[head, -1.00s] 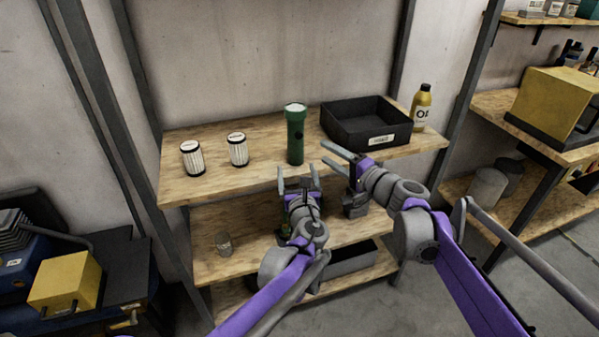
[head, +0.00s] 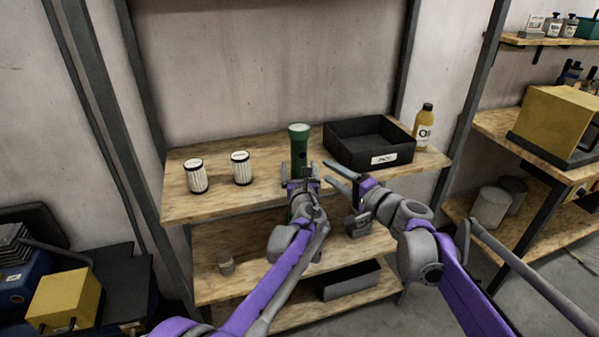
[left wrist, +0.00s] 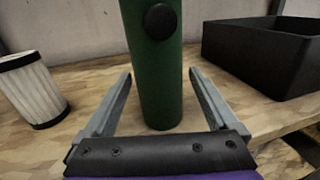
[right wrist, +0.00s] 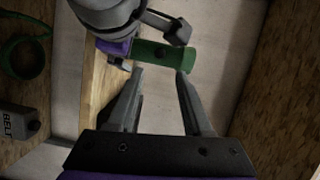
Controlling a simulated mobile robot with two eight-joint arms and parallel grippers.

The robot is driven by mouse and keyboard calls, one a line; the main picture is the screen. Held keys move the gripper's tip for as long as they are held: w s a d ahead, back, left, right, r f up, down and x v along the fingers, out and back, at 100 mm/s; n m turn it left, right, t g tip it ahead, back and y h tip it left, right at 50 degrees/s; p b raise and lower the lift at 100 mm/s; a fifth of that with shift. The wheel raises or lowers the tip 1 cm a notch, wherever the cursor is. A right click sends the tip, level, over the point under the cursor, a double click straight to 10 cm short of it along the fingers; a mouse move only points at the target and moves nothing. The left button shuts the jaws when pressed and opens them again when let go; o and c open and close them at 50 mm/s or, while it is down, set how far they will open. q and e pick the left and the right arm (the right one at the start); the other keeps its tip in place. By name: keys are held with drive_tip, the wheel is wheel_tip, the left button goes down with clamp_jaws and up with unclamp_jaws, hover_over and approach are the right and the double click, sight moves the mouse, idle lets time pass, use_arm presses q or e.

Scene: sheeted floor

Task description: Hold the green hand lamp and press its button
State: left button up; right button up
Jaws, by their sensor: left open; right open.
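The green hand lamp (head: 299,147) stands upright on the top shelf, its lower part hidden behind my left gripper in the head view. In the left wrist view the lamp (left wrist: 154,75) rises between the open fingers, its round black button (left wrist: 160,21) facing the camera. My left gripper (head: 299,174) is open, with a finger on each side of the lamp and gaps visible. My right gripper (head: 334,172) is open and empty, to the right of the lamp and in front of the shelf. The right wrist view shows the lamp (right wrist: 170,55) lying sideways in the picture, beyond the fingers.
A black bin (head: 345,155) stands just right of the lamp, with a yellow bottle (head: 424,125) beyond it. Two white pleated filters, the nearer-left one (head: 196,176) and another (head: 241,168), stand to the left. The shelf between filters and lamp is clear.

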use_arm(q)
drive_tip(key=c, duration=1.4)
clamp_jaws()
use_arm(e)
clamp_jaws()
idle(2.4)
